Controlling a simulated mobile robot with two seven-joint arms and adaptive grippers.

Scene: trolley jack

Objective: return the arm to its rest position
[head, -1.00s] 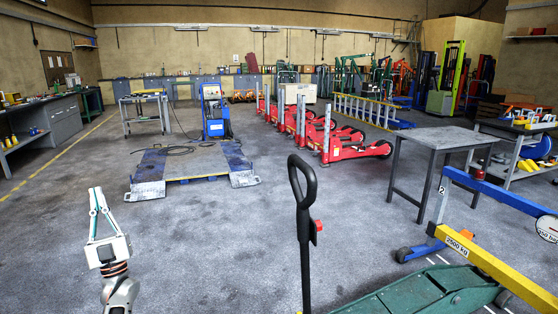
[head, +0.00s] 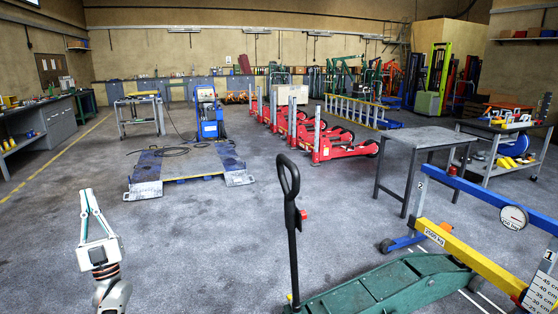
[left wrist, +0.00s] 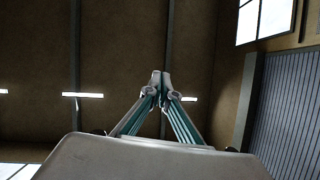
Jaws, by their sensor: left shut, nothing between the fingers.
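My left gripper (head: 87,191) points up at the lower left of the head view, over bare floor, with its fingertips together and nothing between them. In the left wrist view the same closed fingertips (left wrist: 160,76) show against the ceiling and wall. The green trolley jack (head: 395,284) stands on the floor at the lower right, well apart from my left gripper. Its black handle (head: 291,225) stands upright, with a loop grip on top and a red knob beside it. My right gripper is not in view.
A blue and yellow crane (head: 452,246) stands beside the jack at the right. A grey table (head: 430,137) is behind it. A low blue-grey lift platform (head: 185,171) and red lifting units (head: 340,152) stand farther back. The floor between the left gripper and the jack is clear.

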